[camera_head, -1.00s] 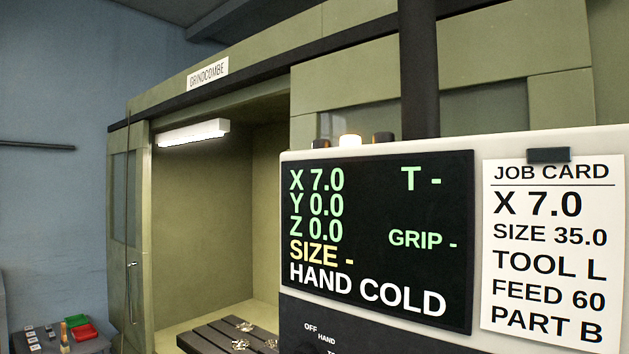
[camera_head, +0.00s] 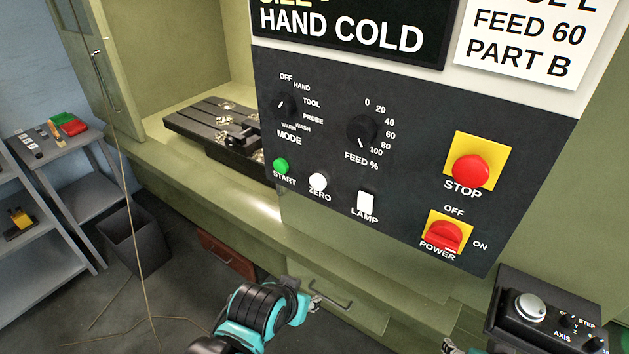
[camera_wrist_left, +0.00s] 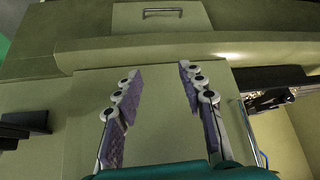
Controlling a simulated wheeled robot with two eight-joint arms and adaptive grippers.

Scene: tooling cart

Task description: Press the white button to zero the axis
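The white round button (camera_head: 318,181), labelled ZERO, is on the dark control panel (camera_head: 400,185), between the green START button (camera_head: 281,166) and the white rectangular LAMP switch (camera_head: 365,202). My left gripper (camera_head: 316,303) is below the panel in the head view, well apart from the button. In the left wrist view its two fingers (camera_wrist_left: 160,72) stand apart with nothing between them; the button cannot be made out there. A small part of what looks like my right gripper (camera_head: 448,346) shows at the bottom edge; its fingers cannot be read.
Red STOP button (camera_head: 470,171), red POWER switch (camera_head: 445,236), MODE knob (camera_head: 285,106) and FEED knob (camera_head: 362,131) share the panel. A black pendant box (camera_head: 545,310) juts out lower right. A grey bin (camera_head: 135,242) stands on the floor. The space before the panel is clear.

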